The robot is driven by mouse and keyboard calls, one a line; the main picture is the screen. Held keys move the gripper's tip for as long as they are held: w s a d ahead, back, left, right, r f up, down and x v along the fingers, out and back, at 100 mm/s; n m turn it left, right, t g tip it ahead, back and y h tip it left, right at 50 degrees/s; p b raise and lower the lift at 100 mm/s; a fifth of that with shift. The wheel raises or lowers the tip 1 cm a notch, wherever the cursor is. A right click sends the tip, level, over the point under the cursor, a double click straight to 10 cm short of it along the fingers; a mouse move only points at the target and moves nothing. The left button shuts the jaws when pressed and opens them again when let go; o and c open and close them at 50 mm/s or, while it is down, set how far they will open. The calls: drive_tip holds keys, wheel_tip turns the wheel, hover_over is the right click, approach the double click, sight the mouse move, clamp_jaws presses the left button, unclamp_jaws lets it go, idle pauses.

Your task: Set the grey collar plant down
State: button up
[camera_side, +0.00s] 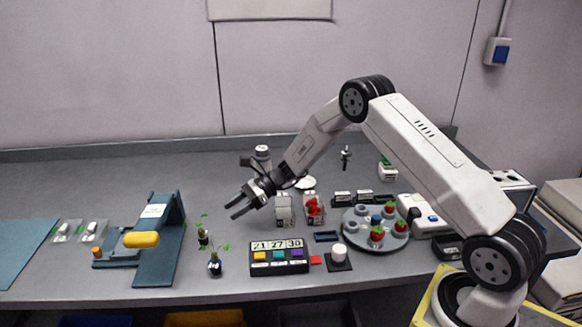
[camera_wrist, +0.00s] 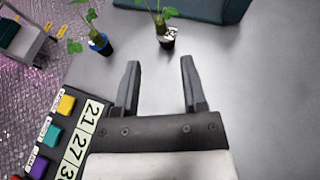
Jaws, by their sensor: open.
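The plant with a pale grey-white collar on a dark pot (camera_wrist: 167,41) stands on the table, just beyond my fingertips in the wrist view. It seems to be the rear of the two small plants (camera_side: 203,239) in the side view. A second plant with a blue collar (camera_wrist: 101,45) stands to its left in the wrist view; in the side view it is the front one (camera_side: 215,267). My gripper (camera_wrist: 160,63) is open, with nothing between its fingers. In the side view my gripper (camera_side: 237,209) is above the table, apart from both plants.
A panel with numbers 21, 27, 30 and coloured buttons (camera_side: 279,269) lies right of the plants. A blue-grey stand with a yellow handle (camera_side: 142,240) is to their left. A round grey tray (camera_side: 352,246) with red berries is farther right. The table behind the plants is clear.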

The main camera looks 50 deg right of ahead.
drive_tip(key=shift+v, duration=1.15)
drive_tip(key=s+a+n+g+h, duration=0.1)
drive_tip(key=s+n+h, duration=0.1)
drive_tip(key=s+n, duration=0.1)
drive_tip(key=s+r+n+g+h, duration=0.1)
drive_tip(key=s+n+g+h, duration=0.1)
drive_tip(key=s, duration=0.4)
drive_tip(key=s+a+r+n+g+h, duration=0.1)
drive_tip(key=s+n+h, duration=0.1)
drive_tip(key=s+n, duration=0.2)
drive_tip(key=shift+s+a+n+g, duration=0.3)
drive_tip(key=shift+s+a, duration=0.1)
drive_tip(key=s+d+r+n+t+h, duration=0.2)
drive_tip(key=s+n+h, duration=0.4)
drive_tip(key=s+n, duration=0.7)
drive_tip(key=shift+r, duration=0.6)
